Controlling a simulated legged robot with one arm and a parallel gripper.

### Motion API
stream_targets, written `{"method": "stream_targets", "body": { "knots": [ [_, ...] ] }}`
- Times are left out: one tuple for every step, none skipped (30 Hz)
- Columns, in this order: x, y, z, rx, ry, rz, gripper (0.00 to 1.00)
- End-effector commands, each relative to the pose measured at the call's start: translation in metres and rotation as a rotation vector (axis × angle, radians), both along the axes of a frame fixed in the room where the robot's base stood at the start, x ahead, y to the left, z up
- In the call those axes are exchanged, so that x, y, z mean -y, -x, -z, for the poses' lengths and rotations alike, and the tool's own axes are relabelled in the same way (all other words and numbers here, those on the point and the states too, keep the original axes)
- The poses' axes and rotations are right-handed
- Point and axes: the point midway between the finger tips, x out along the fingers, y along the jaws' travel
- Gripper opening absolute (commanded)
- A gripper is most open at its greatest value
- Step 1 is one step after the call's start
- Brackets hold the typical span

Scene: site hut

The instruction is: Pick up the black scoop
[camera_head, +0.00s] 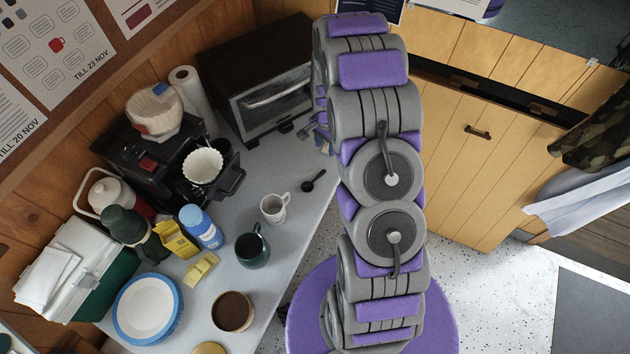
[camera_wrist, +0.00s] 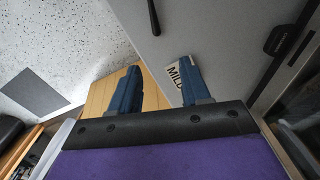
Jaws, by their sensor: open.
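The black scoop (camera_head: 315,180) lies on the grey counter (camera_head: 290,235), to the right of a speckled white mug (camera_head: 274,208). In the wrist view a thin black bar at the top edge (camera_wrist: 153,17) looks like its handle; the rest is out of frame. My gripper (camera_wrist: 156,78) is open, its two blue fingers apart with nothing held between them. In the head view my arm hides most of the gripper, which is near the oven's front, beyond the scoop.
The toaster oven (camera_head: 270,90) stands at the back of the counter. A dark green mug (camera_head: 252,249), a brown-filled bowl (camera_head: 232,311) and a blue-rimmed plate (camera_head: 147,309) stand nearer. A card lettered "MIL" (camera_wrist: 178,70) shows partly behind one finger. The counter around the scoop is mostly clear.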

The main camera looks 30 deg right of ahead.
Motion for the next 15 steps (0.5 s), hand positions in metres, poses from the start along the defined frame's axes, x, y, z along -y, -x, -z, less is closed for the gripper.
{"method": "stream_targets", "body": {
  "knots": [
    [-0.001, 0.001, 0.014, -0.004, -0.001, -0.001, 0.47],
    [-0.001, 0.001, 0.019, -0.002, 0.0, -0.001, 0.47],
    [-0.002, 0.001, 0.027, -0.002, 0.0, -0.001, 0.47],
    [-0.002, 0.001, 0.033, -0.002, 0.0, -0.001, 0.47],
    [-0.002, 0.001, 0.038, -0.004, -0.001, -0.001, 0.47],
    [-0.002, 0.002, 0.046, -0.004, -0.002, -0.001, 0.47],
    [-0.001, 0.002, 0.052, -0.004, -0.002, -0.001, 0.47],
    [-0.001, 0.002, 0.057, -0.003, -0.002, -0.001, 0.47],
    [-0.001, 0.001, 0.063, -0.002, -0.002, -0.001, 0.47],
    [-0.001, 0.001, 0.066, -0.002, -0.001, -0.001, 0.47],
    [-0.001, 0.001, 0.068, 0.0, -0.001, -0.001, 0.47],
    [-0.001, 0.001, 0.07, 0.001, -0.001, -0.001, 0.47],
    [-0.001, 0.001, 0.071, 0.001, 0.0, -0.001, 0.47],
    [-0.001, 0.001, 0.072, 0.001, 0.0, -0.001, 0.47],
    [-0.001, 0.002, 0.074, 0.001, 0.0, -0.001, 0.47]
  ]
}}
